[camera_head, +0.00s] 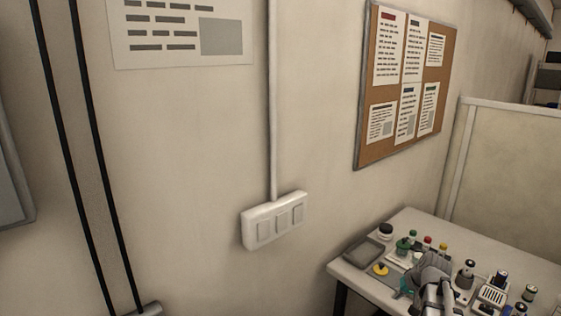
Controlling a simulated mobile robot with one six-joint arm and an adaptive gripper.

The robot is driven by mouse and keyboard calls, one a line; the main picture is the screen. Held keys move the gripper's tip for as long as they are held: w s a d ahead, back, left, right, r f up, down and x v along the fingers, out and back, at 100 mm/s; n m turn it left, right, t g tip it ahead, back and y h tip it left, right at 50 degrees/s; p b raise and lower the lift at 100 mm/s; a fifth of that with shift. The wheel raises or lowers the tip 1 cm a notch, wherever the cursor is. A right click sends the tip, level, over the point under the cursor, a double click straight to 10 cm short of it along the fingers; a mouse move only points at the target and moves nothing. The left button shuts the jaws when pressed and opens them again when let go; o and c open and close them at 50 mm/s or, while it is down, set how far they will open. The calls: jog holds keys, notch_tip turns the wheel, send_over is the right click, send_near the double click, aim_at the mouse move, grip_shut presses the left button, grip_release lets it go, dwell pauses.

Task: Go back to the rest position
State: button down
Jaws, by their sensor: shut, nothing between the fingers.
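My grey arm rises from the bottom edge over the table at the lower right. My gripper (406,287) is small in the picture, at the left of the arm, with a teal part showing near its end. It is shut and holds nothing. It is near a yellow-topped piece (380,269) on the table. Whether it touches anything below cannot be told. My arm hides part of the table top.
The table (348,274) bears a grey tray (364,251), a dark-lidded jar (385,231), several small colour-capped items, a dark-topped container (465,274) and a slotted white block (491,297). A wall, switch box (274,220), notice board (403,143) and partition (505,170) stand behind.

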jog(key=s+a+f+n+g+h, duration=0.1)
jog(key=s+a+g, duration=0.1)
jog(key=s+a, duration=0.5)
jog(key=s+a+f+n+g+h, duration=0.1)
jog(key=s+a+g+h, duration=0.1)
jog(key=s+a, duration=0.5)
jog(key=a, duration=0.6)
jog(key=shift+n, duration=0.4)
